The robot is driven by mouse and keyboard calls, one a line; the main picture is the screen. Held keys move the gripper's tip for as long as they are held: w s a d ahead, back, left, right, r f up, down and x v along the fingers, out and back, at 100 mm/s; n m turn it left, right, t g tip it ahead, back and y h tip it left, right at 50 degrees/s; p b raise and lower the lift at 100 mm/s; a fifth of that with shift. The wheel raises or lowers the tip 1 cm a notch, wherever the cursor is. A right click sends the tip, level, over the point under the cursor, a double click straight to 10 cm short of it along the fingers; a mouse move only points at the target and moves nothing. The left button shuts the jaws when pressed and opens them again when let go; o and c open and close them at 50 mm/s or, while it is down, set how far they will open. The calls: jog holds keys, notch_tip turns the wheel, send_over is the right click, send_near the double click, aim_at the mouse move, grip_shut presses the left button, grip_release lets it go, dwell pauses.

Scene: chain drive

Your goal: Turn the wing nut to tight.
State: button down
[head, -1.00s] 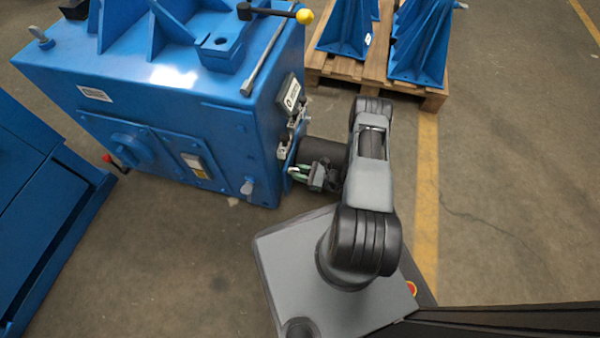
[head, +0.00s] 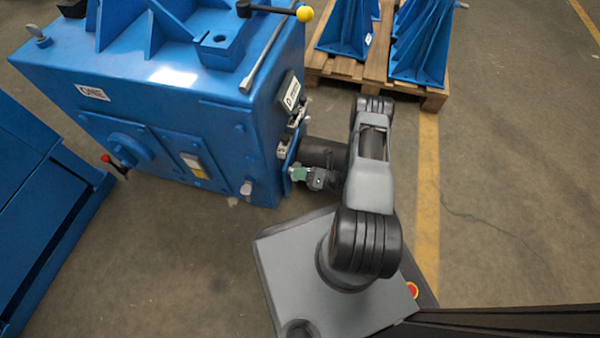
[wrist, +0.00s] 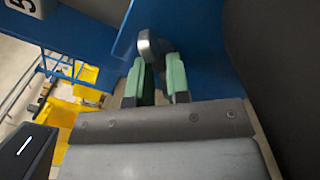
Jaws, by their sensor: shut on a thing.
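The wing nut (wrist: 150,44) is a grey metal piece with a rounded wing, against the blue machine face in the wrist view. My gripper (wrist: 156,72) has green fingers, one on each side of it, and is shut on it. In the head view my gripper (head: 299,174) is at the right side of the blue machine (head: 215,130), low near its front corner. The nut cannot be made out there, and its thread is hidden in both views.
Latches (head: 297,117) and a labelled box (head: 290,92) sit on the machine's side above my gripper. A pallet (head: 345,70) with blue brackets stands behind. Another blue machine (head: 40,210) is at the left. The floor at the right is open.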

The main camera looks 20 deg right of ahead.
jog(key=shift+m, duration=1.1)
jog(key=c, duration=1.1)
grip_release()
